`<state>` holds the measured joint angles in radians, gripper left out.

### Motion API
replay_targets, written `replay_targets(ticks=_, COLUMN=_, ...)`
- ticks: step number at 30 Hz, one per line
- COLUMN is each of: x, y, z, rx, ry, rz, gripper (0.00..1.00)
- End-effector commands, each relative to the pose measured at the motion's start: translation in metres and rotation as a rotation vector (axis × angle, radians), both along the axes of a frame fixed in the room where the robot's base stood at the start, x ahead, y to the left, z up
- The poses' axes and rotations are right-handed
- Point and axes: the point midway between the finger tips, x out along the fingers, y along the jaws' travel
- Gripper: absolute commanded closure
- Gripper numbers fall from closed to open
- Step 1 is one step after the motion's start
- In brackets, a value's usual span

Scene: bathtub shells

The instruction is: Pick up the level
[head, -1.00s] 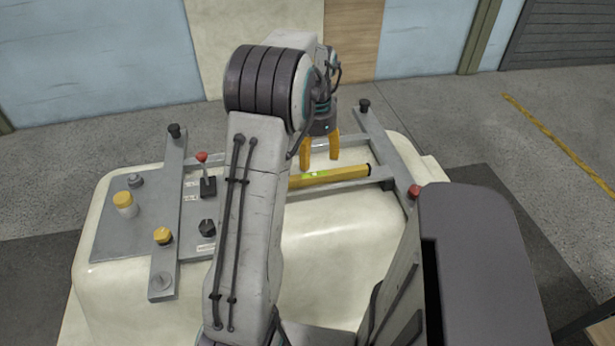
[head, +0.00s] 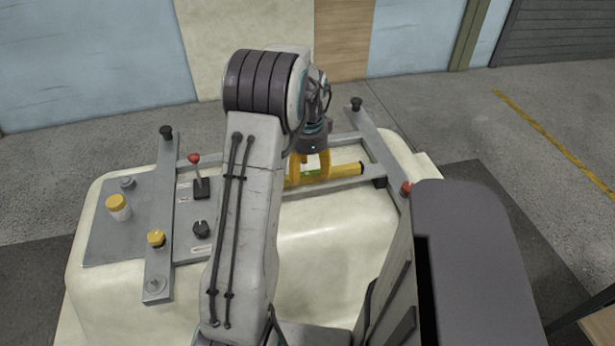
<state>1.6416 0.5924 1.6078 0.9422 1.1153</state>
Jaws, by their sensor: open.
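The yellow level (head: 345,171) lies on the grey frame across the top of the cream bathtub shell. My gripper (head: 309,174) has yellow fingers and is open. Its fingers point down at the level, around the green vial. One finger shows in front of or beside the level, partly covered by my arm. I cannot tell whether the fingers touch it.
The cream bathtub shell (head: 330,240) carries a grey frame with a bar (head: 378,150) right of the level. A red-knobbed lever (head: 198,175), a yellow-lidded jar (head: 118,207) and a yellow knob (head: 156,239) stand on the left. Open floor lies beyond the shell.

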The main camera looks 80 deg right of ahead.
Motion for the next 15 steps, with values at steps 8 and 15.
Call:
replay_targets(ticks=8, x=0.000, y=0.000, z=-0.023, rx=0.000, ry=0.000, rz=0.000, gripper=0.38)
replay_targets(ticks=15, x=0.000, y=0.000, z=-0.024, rx=-0.001, ry=0.000, rz=0.001, gripper=0.38)
